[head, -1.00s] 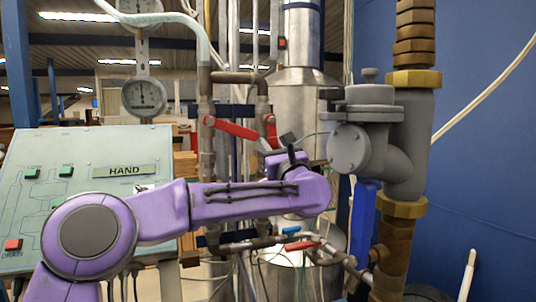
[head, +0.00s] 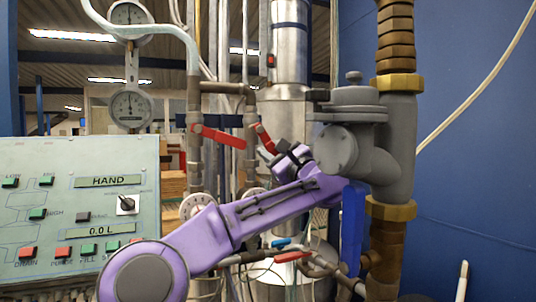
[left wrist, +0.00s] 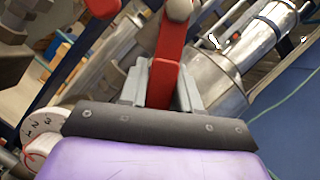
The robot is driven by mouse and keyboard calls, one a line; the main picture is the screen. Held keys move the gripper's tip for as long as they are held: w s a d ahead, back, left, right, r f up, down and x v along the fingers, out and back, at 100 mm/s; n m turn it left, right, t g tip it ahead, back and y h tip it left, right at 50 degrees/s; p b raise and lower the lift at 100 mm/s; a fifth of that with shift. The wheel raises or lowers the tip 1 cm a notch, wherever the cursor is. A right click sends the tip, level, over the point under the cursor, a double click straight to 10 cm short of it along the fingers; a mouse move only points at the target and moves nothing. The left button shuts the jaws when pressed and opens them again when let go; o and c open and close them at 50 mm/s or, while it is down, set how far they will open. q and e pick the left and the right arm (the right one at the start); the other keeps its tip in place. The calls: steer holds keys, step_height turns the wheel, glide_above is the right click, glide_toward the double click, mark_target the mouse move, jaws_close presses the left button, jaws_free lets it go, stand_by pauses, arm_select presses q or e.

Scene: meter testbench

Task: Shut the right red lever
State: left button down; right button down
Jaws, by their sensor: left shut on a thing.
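The right red lever (head: 264,138) is on the right one of two upright pipes in the head view, sloping down to the right. My left gripper (head: 278,150) is at its lower end. In the left wrist view, the grey fingers of my left gripper (left wrist: 163,82) are shut on the red lever (left wrist: 172,42), one on each side. The left red lever (head: 218,136) lies close to level on the left pipe. Part of a red lever (left wrist: 102,7) also shows at the top of the left wrist view. My right gripper is not in view.
A grey valve body (head: 350,148) and a blue handle (head: 353,225) stand close right of my left gripper. A steel cylinder (head: 290,105) is behind it. A control panel (head: 70,160) is at left. A lower red handle (head: 292,256) is below my arm.

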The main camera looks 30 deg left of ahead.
arm_select(q)
steer(key=shift+d, duration=0.25)
steer(key=c, duration=1.2)
jaws_free()
steer(key=shift+s, duration=0.1)
steer(key=shift+s+r, duration=0.25)
steer(key=shift+d, duration=0.1)
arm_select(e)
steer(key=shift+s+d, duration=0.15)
arm_select(q)
steer(key=shift+s, duration=0.1)
